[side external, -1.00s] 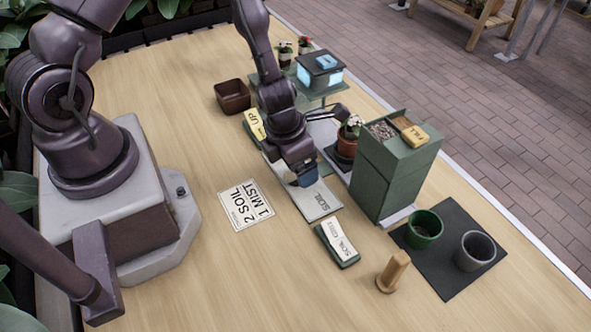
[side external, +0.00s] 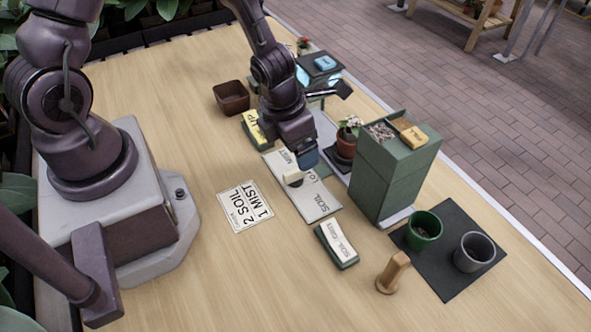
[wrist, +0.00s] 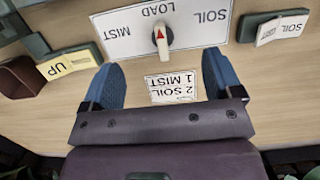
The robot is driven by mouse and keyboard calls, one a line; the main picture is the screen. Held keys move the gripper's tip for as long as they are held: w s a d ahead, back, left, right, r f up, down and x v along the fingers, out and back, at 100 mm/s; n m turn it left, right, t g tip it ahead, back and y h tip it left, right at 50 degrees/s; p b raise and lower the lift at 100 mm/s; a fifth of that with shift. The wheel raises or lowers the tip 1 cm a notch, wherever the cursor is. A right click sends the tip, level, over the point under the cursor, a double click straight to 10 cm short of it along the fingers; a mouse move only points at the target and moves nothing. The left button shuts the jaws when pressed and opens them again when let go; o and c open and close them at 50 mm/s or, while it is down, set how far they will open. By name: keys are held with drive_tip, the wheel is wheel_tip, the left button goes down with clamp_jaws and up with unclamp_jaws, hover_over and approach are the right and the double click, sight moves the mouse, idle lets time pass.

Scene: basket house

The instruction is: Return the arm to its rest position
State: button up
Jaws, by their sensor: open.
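My gripper (side external: 308,156) is above the white selector panel (side external: 318,204), with nothing held. In the wrist view my gripper (wrist: 165,82) shows two blue fingers spread wide apart, with empty space between them. A white knob (wrist: 162,37) with a red pointer stands on the panel, ahead of the fingertips and apart from them. The panel is lettered MIST, LOAD and SOIL, and the red pointer lines up with LOAD. The knob also shows in the side view (side external: 293,178), just below and left of my gripper.
A green dispenser box (side external: 396,170) stands close to the right. A potted flower (side external: 347,140) is beside it. A yellow UP lever (side external: 255,128) and brown pot (side external: 231,97) lie behind. A SOIL lever (side external: 337,243), wooden peg (side external: 392,272) and two pots on a dark mat (side external: 448,285) are in front.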

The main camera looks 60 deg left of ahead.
drive_tip(key=d+r+m+h, duration=0.35)
drive_tip(key=r+m, duration=0.45)
drive_tip(key=m, duration=1.3)
drive_tip(key=s+a+r+m+t+y, duration=0.1)
drive_tip(key=s+a+r+m, duration=0.3)
drive_tip(key=r+m, duration=0.3)
drive_tip(key=s+a+r+m+t+y, duration=0.2)
drive_tip(key=s+a+r+m, duration=0.2)
drive_tip(key=s+r+m, duration=0.3)
wheel_tip(320, 180, up, 4)
drive_tip(key=shift+s+a+r+m, duration=0.1)
drive_tip(key=shift+s+a+m, duration=0.2)
drive_tip(key=shift+m, duration=0.2)
drive_tip(key=shift+y, duration=0.25)
